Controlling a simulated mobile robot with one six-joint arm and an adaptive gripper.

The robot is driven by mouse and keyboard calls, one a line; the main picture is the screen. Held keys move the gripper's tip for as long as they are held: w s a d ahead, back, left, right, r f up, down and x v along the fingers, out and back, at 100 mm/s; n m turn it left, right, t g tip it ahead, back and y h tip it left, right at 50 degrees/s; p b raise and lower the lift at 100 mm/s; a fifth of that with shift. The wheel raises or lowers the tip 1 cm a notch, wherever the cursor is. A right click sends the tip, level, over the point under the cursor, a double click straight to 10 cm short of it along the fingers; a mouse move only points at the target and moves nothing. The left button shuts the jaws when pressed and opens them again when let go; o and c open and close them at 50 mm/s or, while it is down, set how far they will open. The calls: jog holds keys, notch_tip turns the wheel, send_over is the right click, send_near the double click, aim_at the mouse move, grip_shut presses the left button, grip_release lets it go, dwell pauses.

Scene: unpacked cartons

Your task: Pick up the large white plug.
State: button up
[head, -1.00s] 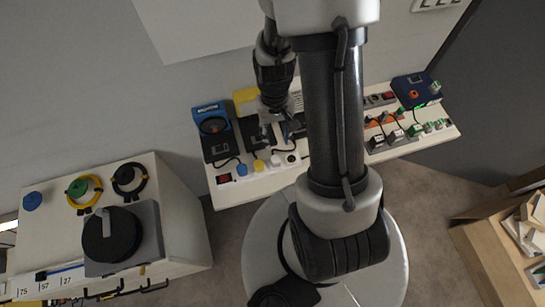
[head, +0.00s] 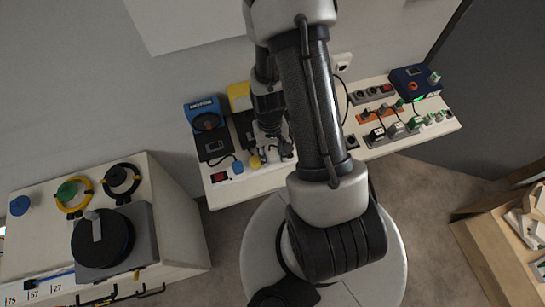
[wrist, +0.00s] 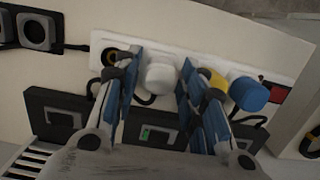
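The large white plug (wrist: 160,76) sits in a white power strip (wrist: 97,42). A yellow plug (wrist: 217,82) and a blue plug (wrist: 249,94) sit in the same strip, to its right in the wrist view. My gripper (wrist: 159,65) is open, with one blue-padded finger on each side of the white plug. A gap shows between the plug and each finger, and nothing is held. In the head view my gripper (head: 279,147) is over the strip and mostly covers the white plug there.
Black adapter boxes (wrist: 156,131) lie beside the strip, near my fingers. The yellow plug is close to the right finger. More power strips with plugs (head: 396,130) lie on the right of the table. A white cabinet (head: 178,210) stands at left.

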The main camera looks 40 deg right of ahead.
aim_at(272, 154)
jog(key=shift+c, duration=0.3)
grip_shut()
notch_tip(272, 154, up, 20)
jog(key=p, duration=0.5)
jog(key=shift+p, duration=0.35)
